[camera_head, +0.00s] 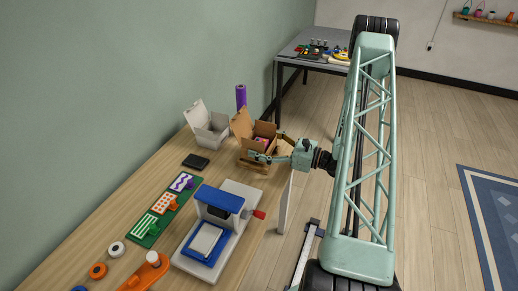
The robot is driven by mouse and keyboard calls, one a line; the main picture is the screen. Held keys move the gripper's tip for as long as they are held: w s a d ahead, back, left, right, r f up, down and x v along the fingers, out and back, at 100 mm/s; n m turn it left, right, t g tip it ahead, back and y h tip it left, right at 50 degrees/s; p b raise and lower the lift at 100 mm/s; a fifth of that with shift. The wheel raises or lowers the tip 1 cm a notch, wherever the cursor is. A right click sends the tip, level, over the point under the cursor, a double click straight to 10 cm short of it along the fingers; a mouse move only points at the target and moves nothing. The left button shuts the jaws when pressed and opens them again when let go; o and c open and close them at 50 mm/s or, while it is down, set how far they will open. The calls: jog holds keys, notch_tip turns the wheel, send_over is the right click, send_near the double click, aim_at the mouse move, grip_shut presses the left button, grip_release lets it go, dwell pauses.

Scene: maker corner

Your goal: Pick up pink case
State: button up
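A small pink item (261,139), which appears to be the pink case, shows inside an open brown cardboard box (243,126) on the wooden table. Only part of it is visible; the box and my gripper hide the rest. My pale green gripper (267,147) reaches in from the right at the near side of the box. Its two fingers are spread apart, one toward the box's right side and one low across its front. I see nothing held between them. Whether a finger touches the box cannot be told.
A white open box (208,126) and a purple cylinder (241,97) stand behind the cardboard box. A black flat item (195,162) lies left of it. A blue and white press (219,211) with a red handle stands in front. A grey table (298,50) is farther back.

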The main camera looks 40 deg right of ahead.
jog(key=shift+w+d+f, duration=0.1)
jog(key=shift+w+f, duration=0.2)
jog(key=shift+f, duration=0.05)
jog(key=shift+f+b, duration=0.4)
jog(key=shift+f, duration=0.8)
jog(key=shift+f, duration=0.2)
jog(key=o, duration=0.9)
jog(key=shift+s, duration=0.1)
jog(key=shift+p+v, duration=1)
jog(key=shift+v, duration=5.85)
jog(key=shift+c, duration=0.7)
